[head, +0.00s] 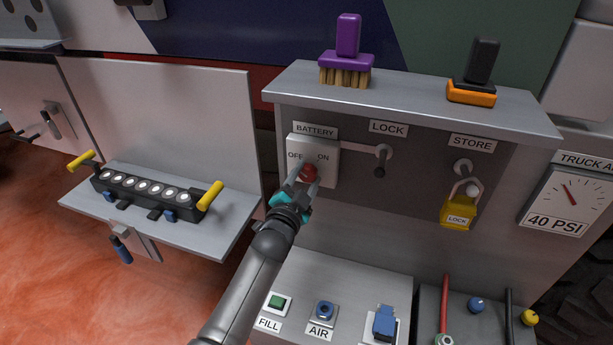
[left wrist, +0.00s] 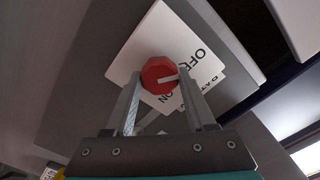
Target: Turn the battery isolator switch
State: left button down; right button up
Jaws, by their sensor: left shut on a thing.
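The battery isolator switch is a red knob (head: 309,172) on a white plate (head: 328,152) marked OFF and ON, under a BATTERY label (head: 315,130). My left gripper (head: 308,180) reaches it from below in the head view, with its fingers on both sides of the knob. In the left wrist view, the red knob (left wrist: 159,75) sits between the fingertips of the left gripper (left wrist: 160,88), and its white pointer mark lies toward the lettering on the plate (left wrist: 150,40). The left gripper is shut on the knob. My right gripper is not in view.
A lever (head: 382,157) under the LOCK label is right of the plate. A yellow padlock (head: 459,207) hangs under STORE. A panel with FILL and AIR controls (head: 345,275) lies below.

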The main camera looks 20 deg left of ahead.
pick_arm(q)
jog(key=shift+c, duration=1.1)
grip_release()
jog(key=s, duration=1.5)
jog(key=shift+s+a, duration=0.15)
jog(key=shift+a, duration=0.1)
jog(key=s+d+f+n+g+b, duration=0.15)
jog(key=s+f+g+b, duration=0.35)
jog(key=f, duration=1.4)
jog(key=s+f+n+g+b, duration=0.3)
jog(key=s+f, duration=0.5)
jog(key=f, duration=1.1)
jog(key=s+a+f+n+g+b, duration=0.1)
jog(key=s+f+g, duration=0.3)
jog(key=s+f, duration=0.6)
jog(key=s+a+f+n+g+b, duration=0.1)
jog(key=s+f+g+b, duration=0.3)
jog(key=s+f, duration=0.6)
jog(key=s+a+g, duration=0.1)
jog(key=s, duration=0.5)
jog(key=shift+s+y, duration=0.3)
jog(key=shift+s, duration=0.05)
